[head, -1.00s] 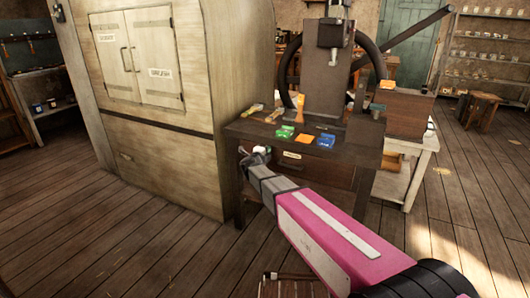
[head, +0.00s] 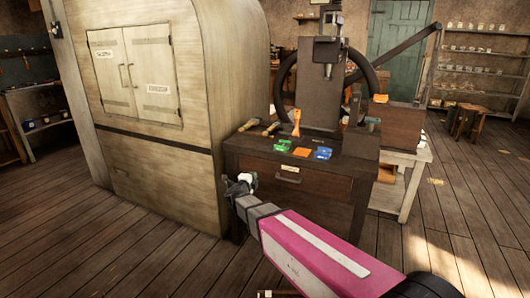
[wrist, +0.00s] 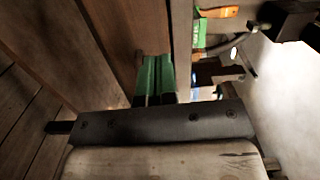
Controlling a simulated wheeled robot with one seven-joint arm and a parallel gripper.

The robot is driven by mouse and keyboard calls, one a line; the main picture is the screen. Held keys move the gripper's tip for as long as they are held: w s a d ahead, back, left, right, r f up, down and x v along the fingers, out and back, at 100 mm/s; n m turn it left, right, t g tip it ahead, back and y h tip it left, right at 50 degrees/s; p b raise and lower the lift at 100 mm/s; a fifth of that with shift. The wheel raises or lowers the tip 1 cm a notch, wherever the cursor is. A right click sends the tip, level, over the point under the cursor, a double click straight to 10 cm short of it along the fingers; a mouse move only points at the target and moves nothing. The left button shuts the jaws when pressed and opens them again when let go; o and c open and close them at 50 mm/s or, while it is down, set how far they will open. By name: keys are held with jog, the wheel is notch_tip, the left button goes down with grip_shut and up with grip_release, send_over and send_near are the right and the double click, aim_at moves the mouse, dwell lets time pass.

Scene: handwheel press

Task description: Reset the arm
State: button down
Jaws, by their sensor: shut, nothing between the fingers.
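My pink and grey arm reaches in from the lower right of the head view. My gripper (head: 240,184) is in front of the left front corner of the dark press table (head: 335,180), below the tabletop level. In the wrist view my gripper's green fingers (wrist: 153,80) are together with nothing between them. The handwheel press (head: 322,95) stands on the table, with its large dark wheel behind the column. Whether the gripper touches the table front cannot be told.
A large pale cabinet (head: 160,110) stands close on the left. Green pieces (head: 281,143), an orange piece (head: 302,152) and blue pieces (head: 322,152) lie on the tabletop. An orange-handled tool (head: 297,122) stands behind them. The floor (head: 110,245) at front left is clear.

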jog(key=s+d+f+n+g+y, duration=0.2)
jog(key=s+d+f+n+g, duration=0.2)
jog(key=s+d+n, duration=0.3)
jog(key=s+d+f+n+g+y, duration=0.1)
jog(key=s+d+f+n+g, duration=0.3)
jog(key=s+d+n+g, duration=0.3)
jog(key=s+d+f+n+g+y, duration=0.2)
jog(key=s+d+f+n+g, duration=0.3)
jog(key=s+d, duration=0.4)
jog(key=d+n+g, duration=0.1)
jog(key=d+n, duration=0.1)
jog(key=d, duration=0.4)
jog(key=shift+s+y, duration=0.3)
jog(key=shift+s, duration=0.1)
